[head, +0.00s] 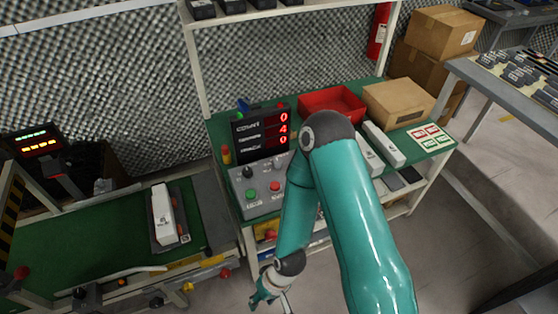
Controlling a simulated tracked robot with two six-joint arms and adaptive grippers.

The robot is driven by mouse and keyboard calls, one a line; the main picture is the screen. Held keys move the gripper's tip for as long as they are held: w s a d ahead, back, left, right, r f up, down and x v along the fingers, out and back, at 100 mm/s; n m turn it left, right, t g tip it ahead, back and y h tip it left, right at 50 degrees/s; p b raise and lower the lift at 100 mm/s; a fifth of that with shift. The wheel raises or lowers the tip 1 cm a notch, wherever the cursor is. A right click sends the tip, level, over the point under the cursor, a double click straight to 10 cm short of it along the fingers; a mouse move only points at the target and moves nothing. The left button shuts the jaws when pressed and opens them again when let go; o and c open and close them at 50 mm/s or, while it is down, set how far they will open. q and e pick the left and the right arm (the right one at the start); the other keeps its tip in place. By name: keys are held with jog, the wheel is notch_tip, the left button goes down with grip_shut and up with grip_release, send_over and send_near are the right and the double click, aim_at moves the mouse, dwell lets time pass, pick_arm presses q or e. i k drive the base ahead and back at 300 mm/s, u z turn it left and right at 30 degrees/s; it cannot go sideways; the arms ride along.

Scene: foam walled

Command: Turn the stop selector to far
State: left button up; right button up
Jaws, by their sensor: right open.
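A grey control box (262,184) stands on the green bench under a counter display. It has a black knob (247,172) at its upper left, another knob (278,161) at its upper right, and green and red buttons below. The labels are too small to read, so I cannot tell which control is the stop selector or where it points. My right gripper (270,297) is open and hangs low at the bottom, in front of the bench and below the box, apart from it. My right arm hides part of the bench. My left gripper is out of view.
The display (262,130) shows red digits. A red tray (332,102) and a cardboard box (398,102) stand behind my arm. At left, a green-topped station (100,240) holds a white part (163,212); several knobs, including a red one (225,273), line its front edge.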

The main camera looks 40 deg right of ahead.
aim_at(277, 163)
jog(key=u, duration=1.1)
jog(key=i, duration=0.15)
jog(key=z, duration=2.8)
jog(key=k, duration=0.5)
jog(key=z, duration=0.05)
jog(key=i, duration=0.45)
jog(key=u, duration=0.3)
jog(key=k, duration=0.75)
jog(key=z, duration=0.2)
jog(key=i, duration=0.7)
jog(key=u, duration=0.05)
